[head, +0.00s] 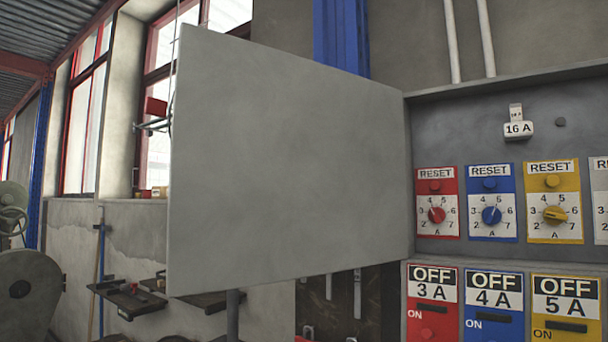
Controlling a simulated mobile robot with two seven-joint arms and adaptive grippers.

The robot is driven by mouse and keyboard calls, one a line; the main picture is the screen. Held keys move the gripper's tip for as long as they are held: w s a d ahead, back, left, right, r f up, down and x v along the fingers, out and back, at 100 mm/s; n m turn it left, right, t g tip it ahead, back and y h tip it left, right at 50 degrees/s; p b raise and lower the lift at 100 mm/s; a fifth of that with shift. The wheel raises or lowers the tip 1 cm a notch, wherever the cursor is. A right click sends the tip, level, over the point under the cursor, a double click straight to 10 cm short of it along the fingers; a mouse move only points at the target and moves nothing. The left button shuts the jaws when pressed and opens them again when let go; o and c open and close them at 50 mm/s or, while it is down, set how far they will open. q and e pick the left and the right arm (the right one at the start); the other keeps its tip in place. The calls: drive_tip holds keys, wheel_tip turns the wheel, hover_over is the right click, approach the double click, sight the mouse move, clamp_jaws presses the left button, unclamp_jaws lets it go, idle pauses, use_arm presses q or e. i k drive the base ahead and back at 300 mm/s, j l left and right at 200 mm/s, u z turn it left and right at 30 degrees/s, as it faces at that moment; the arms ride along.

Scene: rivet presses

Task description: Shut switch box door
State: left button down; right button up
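The switch box door (285,175) is a flat grey panel standing wide open in the head view. It is hinged at its right side, on the left edge of the switch box (460,125), and its free edge points toward me at the left. The box interior shows red, blue and yellow RESET dials (490,215) in a row. Below them are OFF switch plates (493,302) marked 3 A, 4 A and 5 A. A small white 16 A part (518,128) sits above the dials. Neither of my grippers is in view.
Behind the door are tall windows (85,130), a blue column (341,38) and a concrete wall. Dark shelves (128,300) stand low at the left, beside a round grey machine part (25,290). The space in front of the box looks clear.

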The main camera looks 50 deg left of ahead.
sight(284, 166)
drive_tip(key=j, duration=0.45)
drive_tip(key=k+j+z, duration=0.15)
drive_tip(key=j, duration=0.8)
drive_tip(key=j+z, duration=0.1)
drive_tip(key=j, duration=0.35)
drive_tip(key=k+j+z, duration=0.1)
drive_tip(key=j, duration=0.35)
drive_tip(key=k+j, duration=0.15)
drive_tip(key=j, duration=0.25)
drive_tip(key=k+j+u, duration=0.15)
drive_tip(key=k, duration=0.25)
drive_tip(key=k+j+u, duration=0.15)
drive_tip(key=k, duration=0.25)
drive_tip(key=i, duration=0.5)
